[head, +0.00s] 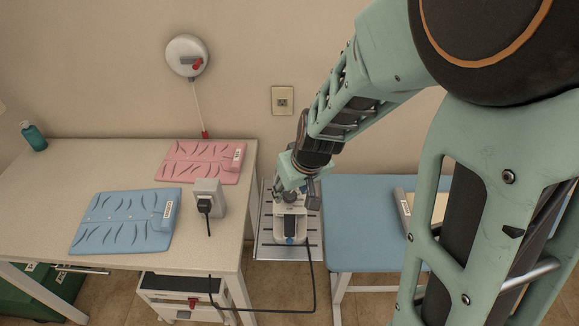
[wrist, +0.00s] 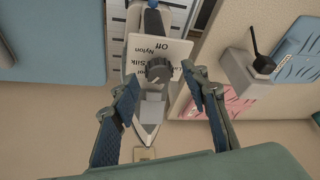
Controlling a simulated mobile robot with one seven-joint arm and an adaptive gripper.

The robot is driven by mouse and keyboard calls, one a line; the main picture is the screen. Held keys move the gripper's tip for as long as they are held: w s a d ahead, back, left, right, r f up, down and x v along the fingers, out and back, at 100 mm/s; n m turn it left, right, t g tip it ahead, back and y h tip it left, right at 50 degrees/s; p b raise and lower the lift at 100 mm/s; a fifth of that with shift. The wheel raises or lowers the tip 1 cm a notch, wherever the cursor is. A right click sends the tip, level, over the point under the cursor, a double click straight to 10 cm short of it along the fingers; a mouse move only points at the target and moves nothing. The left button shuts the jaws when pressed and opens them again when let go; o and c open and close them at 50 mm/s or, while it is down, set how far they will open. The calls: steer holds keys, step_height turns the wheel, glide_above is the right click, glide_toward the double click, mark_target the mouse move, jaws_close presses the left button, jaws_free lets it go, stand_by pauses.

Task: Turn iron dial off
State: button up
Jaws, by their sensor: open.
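The iron (head: 291,226) sits on a slatted metal rest between the table and the blue board, with its cord running down. In the wrist view the iron (wrist: 147,116) shows from above, with a dark round dial (wrist: 158,69) on a white label plate (wrist: 176,48). The plate reads "Off", "Nylon" and "Silk", with other words partly covered. I cannot tell clearly which word the dial points to. My gripper (wrist: 158,76) is open, its two fingers on either side of the dial and apart from it. In the head view my gripper (head: 290,190) is over the iron and hides the dial.
The slatted rest (head: 271,244) is beside the table (head: 55,175). On the table are a blue pad (head: 125,222), a pink pad (head: 200,160), a socket box (head: 207,190) with a black plug, and a teal bottle (head: 34,137). The blue board (head: 360,240) stands right.

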steer(key=shift+w+f, duration=0.15)
steer(key=shift+f, duration=0.35)
jaws_close()
